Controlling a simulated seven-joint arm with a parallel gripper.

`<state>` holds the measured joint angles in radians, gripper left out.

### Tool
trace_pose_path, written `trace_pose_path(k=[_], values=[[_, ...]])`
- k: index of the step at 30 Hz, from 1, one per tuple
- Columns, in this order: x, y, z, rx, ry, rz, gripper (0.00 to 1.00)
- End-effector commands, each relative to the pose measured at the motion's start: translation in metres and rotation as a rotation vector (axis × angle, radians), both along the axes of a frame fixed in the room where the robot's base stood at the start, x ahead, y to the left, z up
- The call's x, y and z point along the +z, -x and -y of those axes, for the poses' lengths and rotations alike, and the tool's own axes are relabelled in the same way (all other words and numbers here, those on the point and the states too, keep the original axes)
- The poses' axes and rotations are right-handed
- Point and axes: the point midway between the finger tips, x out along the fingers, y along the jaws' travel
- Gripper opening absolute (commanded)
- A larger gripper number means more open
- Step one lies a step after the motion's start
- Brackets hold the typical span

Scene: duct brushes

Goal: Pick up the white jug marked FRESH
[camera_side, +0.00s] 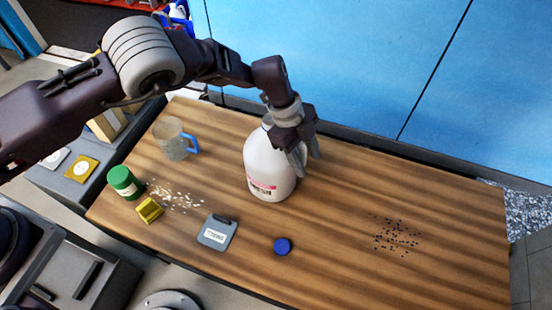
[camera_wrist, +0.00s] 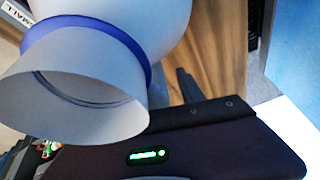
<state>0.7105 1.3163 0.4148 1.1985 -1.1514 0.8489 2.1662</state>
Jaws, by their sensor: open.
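The white jug marked FRESH (camera_side: 268,168) stands upright on the wooden table, its pink-and-dark label facing the side camera. In the wrist view the jug (camera_wrist: 165,22) fills the upper left, with its uncapped round mouth and a blue ring around the neck. My gripper (camera_side: 299,155) is open at the upper right of the jug, one finger close to its side. I cannot tell whether it touches. One dark finger shows in the wrist view (camera_wrist: 187,87), right of the neck. The jug hides part of the gripper.
On the wooden table (camera_side: 340,260) are a blue cap (camera_side: 283,246), a grey labelled case (camera_side: 217,232), a yellow block (camera_side: 149,210), a green-lidded jar (camera_side: 125,182) and a clear blue-handled pitcher (camera_side: 176,140). Pale bits (camera_side: 175,196) and dark bits (camera_side: 396,236) lie scattered. A blue wall (camera_side: 340,60) stands behind.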

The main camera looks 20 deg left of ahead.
Motion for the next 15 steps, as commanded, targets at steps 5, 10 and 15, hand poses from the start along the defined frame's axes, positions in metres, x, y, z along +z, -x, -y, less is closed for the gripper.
trace_pose_path(k=[5,10,15], values=[[0.0002,0.0,-0.0002,0.001,0.0,0.0,0.18],[0.0004,-0.0001,-0.0003,0.001,0.0,0.0,0.0],[0.0006,-0.0002,-0.0003,0.001,0.0,0.0,0.0]])
